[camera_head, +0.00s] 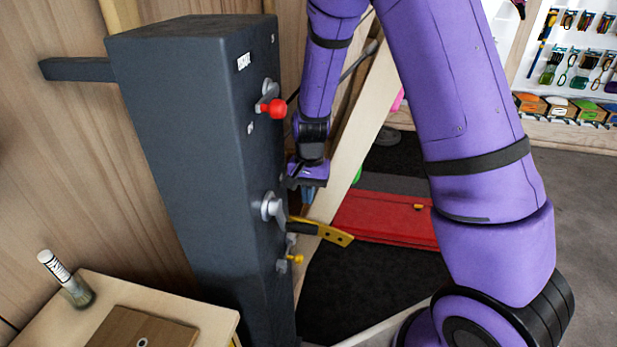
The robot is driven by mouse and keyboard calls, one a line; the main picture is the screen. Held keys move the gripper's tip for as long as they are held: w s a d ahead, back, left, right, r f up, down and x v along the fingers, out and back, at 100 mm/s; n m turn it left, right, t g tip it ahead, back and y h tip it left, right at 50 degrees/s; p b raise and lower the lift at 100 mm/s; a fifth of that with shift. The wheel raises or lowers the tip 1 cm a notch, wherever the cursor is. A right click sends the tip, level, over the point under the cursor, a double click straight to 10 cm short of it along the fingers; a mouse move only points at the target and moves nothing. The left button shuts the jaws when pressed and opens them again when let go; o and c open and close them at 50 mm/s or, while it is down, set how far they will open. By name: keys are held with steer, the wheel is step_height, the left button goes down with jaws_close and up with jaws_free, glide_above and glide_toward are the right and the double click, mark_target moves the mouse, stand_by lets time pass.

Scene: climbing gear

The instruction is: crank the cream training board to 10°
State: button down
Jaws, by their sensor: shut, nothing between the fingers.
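The cream training board (362,115) shows as a pale slanted strip behind my arm, its upper part largely hidden. A dark grey post (190,150) stands to its left. On the post's right face is a lever with a red knob (277,108). Lower down is a silver hub with a crank (270,207) that has a black grip; a yellow bar (335,235) shows beside it. A small yellow knob (297,259) sits below. My gripper (306,193) is shut and empty just above the crank; whether it touches is unclear. No angle reading is legible.
Stocked shelves (575,60) stand at the upper right. Grey floor at right is clear.

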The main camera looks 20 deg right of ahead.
steer(key=shift+s+a+f, duration=0.5)
steer(key=shift+s+f, duration=0.1)
steer(key=shift+s, duration=0.15)
steer(key=shift+s+a+f, duration=0.5)
steer(key=shift+s+f, duration=0.05)
steer(key=shift+s, duration=0.15)
steer(key=shift+s+f+g, duration=0.2)
steer(key=shift+g, duration=0.1)
steer(key=shift+s+a+f+y, duration=0.15)
steer(key=shift+y, duration=0.25)
